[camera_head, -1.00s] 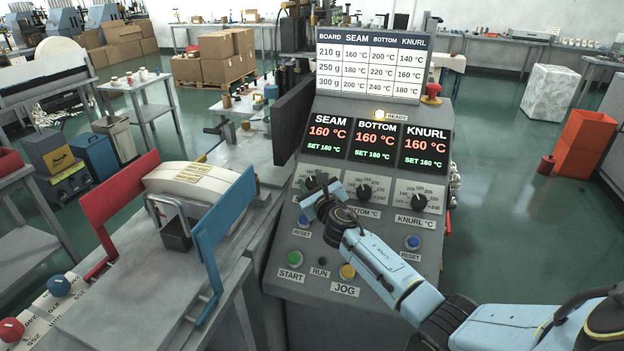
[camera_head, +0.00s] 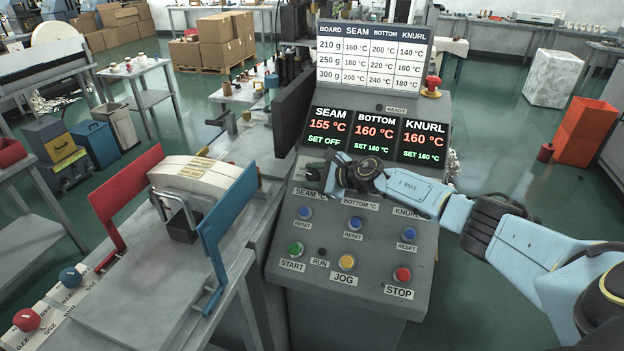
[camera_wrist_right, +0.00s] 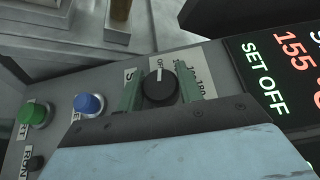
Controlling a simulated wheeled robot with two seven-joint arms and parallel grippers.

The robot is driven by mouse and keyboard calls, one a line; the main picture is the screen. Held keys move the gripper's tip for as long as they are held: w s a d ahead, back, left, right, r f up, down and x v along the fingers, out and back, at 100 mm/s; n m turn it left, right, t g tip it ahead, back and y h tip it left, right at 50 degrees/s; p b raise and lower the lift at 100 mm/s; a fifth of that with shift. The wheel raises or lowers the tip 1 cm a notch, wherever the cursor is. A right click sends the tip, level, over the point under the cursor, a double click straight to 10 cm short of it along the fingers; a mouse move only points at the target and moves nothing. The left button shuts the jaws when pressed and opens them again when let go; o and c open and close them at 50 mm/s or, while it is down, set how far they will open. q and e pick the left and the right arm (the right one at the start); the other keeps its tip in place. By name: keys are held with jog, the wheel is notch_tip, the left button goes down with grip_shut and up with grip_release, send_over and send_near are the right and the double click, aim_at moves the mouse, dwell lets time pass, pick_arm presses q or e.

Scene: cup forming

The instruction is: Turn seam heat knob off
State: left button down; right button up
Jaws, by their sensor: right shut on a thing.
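The black seam heat knob (camera_wrist_right: 158,88) sits on its dial plate in the right wrist view, its white pointer line at the OFF mark. My right gripper (camera_head: 322,177) is at the seam dial in the head view. Its two greenish fingers stand on either side of the knob and are shut on it. In the head view the gripper mostly hides the knob. The seam display (camera_head: 326,127) reads 155 °C in red and SET OFF in green; SET OFF also shows in the right wrist view (camera_wrist_right: 263,78). My left gripper is not in view.
The bottom display (camera_head: 374,134) and knurl display (camera_head: 421,140) both read 160 °C. My right arm covers the other dials. Blue reset buttons (camera_head: 356,223), green start (camera_head: 296,249), yellow jog (camera_head: 347,261) and red stop (camera_head: 402,274) lie below.

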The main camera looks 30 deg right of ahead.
jog(key=shift+f+n+g+y+b, duration=0.1)
jog(key=shift+n+g+y+b, duration=0.4)
jog(key=shift+n+g+b, duration=0.35)
jog(key=o, duration=1)
jog(key=shift+b+v, duration=0.4)
jog(key=shift+v, duration=6.35)
jog(key=shift+a, duration=0.1)
